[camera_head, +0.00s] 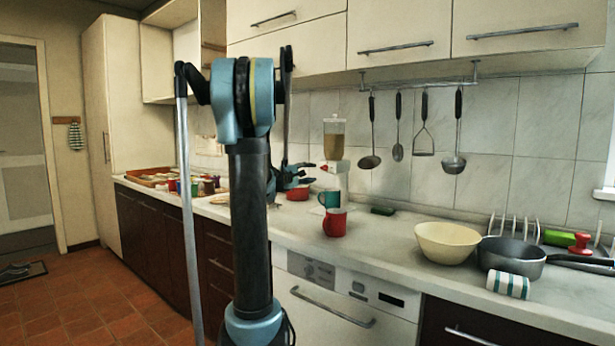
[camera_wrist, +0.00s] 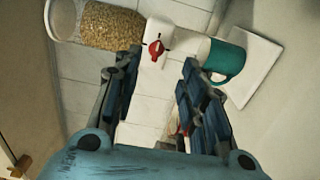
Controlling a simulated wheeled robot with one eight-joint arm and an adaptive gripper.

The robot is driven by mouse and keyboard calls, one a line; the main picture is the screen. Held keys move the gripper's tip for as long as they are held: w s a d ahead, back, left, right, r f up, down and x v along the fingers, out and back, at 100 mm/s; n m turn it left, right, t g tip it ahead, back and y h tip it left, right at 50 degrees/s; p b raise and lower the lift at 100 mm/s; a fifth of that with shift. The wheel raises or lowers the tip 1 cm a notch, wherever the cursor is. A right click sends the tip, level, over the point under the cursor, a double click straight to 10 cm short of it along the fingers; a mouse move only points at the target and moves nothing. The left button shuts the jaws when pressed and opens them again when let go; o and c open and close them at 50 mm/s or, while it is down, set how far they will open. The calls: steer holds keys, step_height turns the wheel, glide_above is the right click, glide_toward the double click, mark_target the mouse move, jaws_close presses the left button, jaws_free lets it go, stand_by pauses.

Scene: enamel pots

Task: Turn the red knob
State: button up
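The red knob (camera_wrist: 155,50) sits on the white body of a dispenser (camera_wrist: 158,38) and shows between and beyond my fingertips in the wrist view. In the head view the knob (camera_head: 324,168) is a small red spot near my gripper. The dispenser's clear container (camera_wrist: 105,25) holds tan grains; it also shows in the head view (camera_head: 334,139). My gripper (camera_wrist: 161,60) is open and empty, with its fingers apart on either side of the knob's line. I cannot tell the exact gap to the knob, but no contact shows. In the head view my gripper (camera_head: 297,178) is partly hidden by my arm.
A teal mug (camera_wrist: 226,60) stands by the dispenser on a white square base (camera_wrist: 258,65). A red mug (camera_head: 335,223) stands nearer on the counter (camera_head: 380,240). A red pot (camera_head: 299,193) is beside my gripper. A cream bowl (camera_head: 447,242) and dark pan (camera_head: 511,257) are at right.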

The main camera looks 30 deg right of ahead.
steer(key=shift+o, duration=0.2)
steer(key=n, duration=0.1)
steer(key=a+n, duration=0.1)
steer(key=n, duration=1.6)
glide_toward(325, 168)
steer(key=w+x, duration=0.1)
steer(key=x, duration=0.8)
steer(key=shift+a+f, duration=0.15)
steer(key=shift+a, duration=0.05)
steer(key=shift+w, duration=0.1)
steer(key=c, duration=1.1)
